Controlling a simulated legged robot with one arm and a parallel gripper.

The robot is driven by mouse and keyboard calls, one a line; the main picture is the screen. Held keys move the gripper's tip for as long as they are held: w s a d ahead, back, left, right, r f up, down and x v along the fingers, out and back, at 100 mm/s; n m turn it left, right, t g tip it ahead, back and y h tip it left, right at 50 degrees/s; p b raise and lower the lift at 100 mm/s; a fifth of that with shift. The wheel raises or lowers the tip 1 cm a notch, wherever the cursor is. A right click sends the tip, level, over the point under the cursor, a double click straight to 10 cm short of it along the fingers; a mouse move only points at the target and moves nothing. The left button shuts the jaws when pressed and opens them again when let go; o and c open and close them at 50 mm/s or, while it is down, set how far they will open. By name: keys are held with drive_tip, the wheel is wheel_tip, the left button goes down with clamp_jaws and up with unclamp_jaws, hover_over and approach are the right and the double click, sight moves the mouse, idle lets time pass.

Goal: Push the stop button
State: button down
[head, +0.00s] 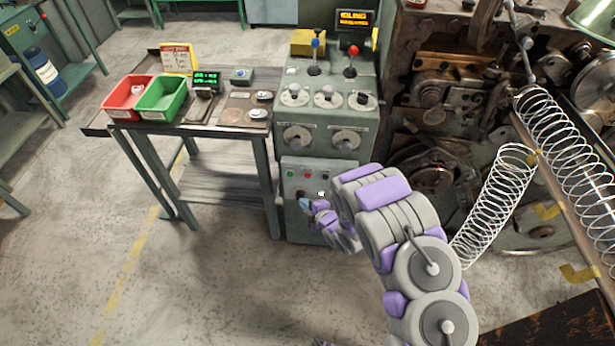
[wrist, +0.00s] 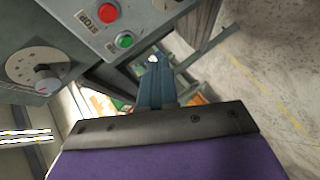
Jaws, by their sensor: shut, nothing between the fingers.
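The stop button is a round red button (wrist: 108,12) on a grey panel, with a "STOP" label beside it, at the top of the wrist view. In the head view the red button (head: 308,175) is small, on the lower front of the green control cabinet (head: 335,140). A green button (wrist: 124,40) sits next to it; it also shows in the head view (head: 291,173). My gripper (wrist: 153,60) is shut and empty, its tips beside the panel and apart from the red button. In the head view my gripper (head: 304,203) is in front of the cabinet, below the buttons.
Dials and levers cover the cabinet's upper part. A table (head: 205,130) with red (head: 116,106) and green (head: 148,110) bins stands to its left. The coiling machine with springs (head: 497,195) is at right. Floor in front of the table is clear.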

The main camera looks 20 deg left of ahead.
sight(308, 176)
drive_tip(key=w+a, duration=0.1)
drive_tip(key=w, duration=0.6)
drive_tip(key=shift+w+a, duration=0.35)
drive_tip(key=shift+w+b, duration=0.2)
drive_tip(key=shift+b, duration=0.1)
idle(1.6)
drive_tip(key=shift+w+r, duration=0.1)
drive_tip(key=shift+w, duration=0.1)
drive_tip(key=shift+w+a, duration=0.15)
drive_tip(key=shift+w, duration=0.2)
idle(0.6)
idle(0.3)
drive_tip(key=shift+s+d+b, duration=0.2)
drive_tip(key=shift+s+b, duration=0.25)
drive_tip(key=shift+s, duration=0.35)
drive_tip(key=shift+s, duration=0.1)
